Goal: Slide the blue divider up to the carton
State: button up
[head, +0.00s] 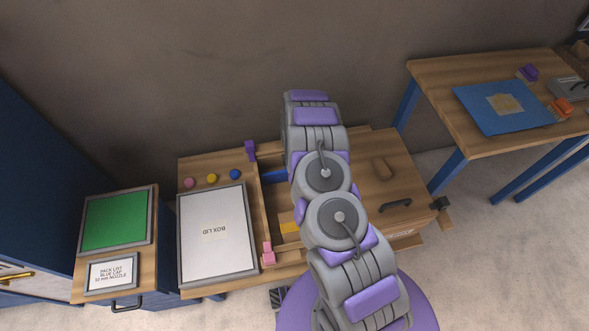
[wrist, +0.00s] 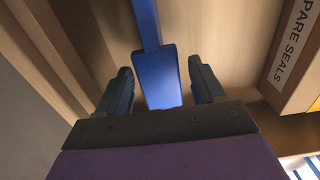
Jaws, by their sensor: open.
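The blue divider (wrist: 162,80) shows in the wrist view as a thin bar with a wider block at its near end. That block stands between the two fingers of my gripper (wrist: 163,88), which is open, with a visible gap on each side. In the head view a short piece of the blue divider (head: 274,175) shows left of my arm, which hides the rest and my gripper. A brown box with a white SPARE SEALS label (wrist: 290,45), apparently the carton, is at the right of the wrist view, apart from the divider.
Wooden walls (wrist: 35,45) run close along the left of the wrist view. In the head view, a BOX LID panel (head: 216,235), coloured knobs (head: 212,178) and a pink clip (head: 268,254) lie left of my arm. Another table (head: 440,95) stands at the right.

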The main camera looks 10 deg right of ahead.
grip_shut()
dwell(0.5)
